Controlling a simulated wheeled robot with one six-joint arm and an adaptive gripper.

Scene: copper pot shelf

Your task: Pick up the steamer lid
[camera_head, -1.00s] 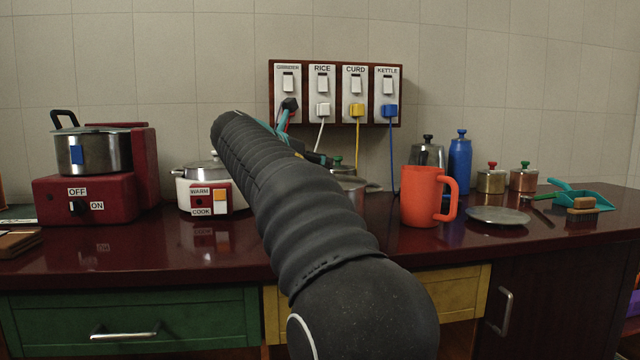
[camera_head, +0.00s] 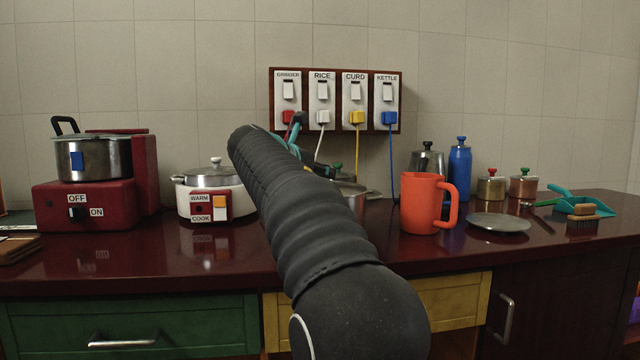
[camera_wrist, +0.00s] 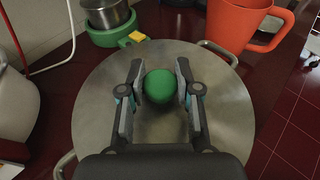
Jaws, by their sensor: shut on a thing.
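The steamer lid (camera_wrist: 100,105) is a wide, round, brushed-metal disc with a green knob (camera_wrist: 158,88) at its middle. It lies over a pot whose loop handle (camera_wrist: 218,50) shows at the rim; I cannot tell whether there is a gap between them. My gripper (camera_wrist: 160,72) is shut on the knob, one finger on each side. In the head view my arm covers most of the lid and pot. The green knob (camera_head: 337,165) and the pot's right side (camera_head: 356,197) show past the arm, and the fingers are hard to make out.
An orange mug (camera_head: 420,203) stands right of the pot, and a white rice cooker (camera_head: 213,190) left of it. A metal plate (camera_head: 498,222) lies further right. Switches with plugs and cords (camera_head: 336,98) are on the wall behind. The counter front is mostly clear.

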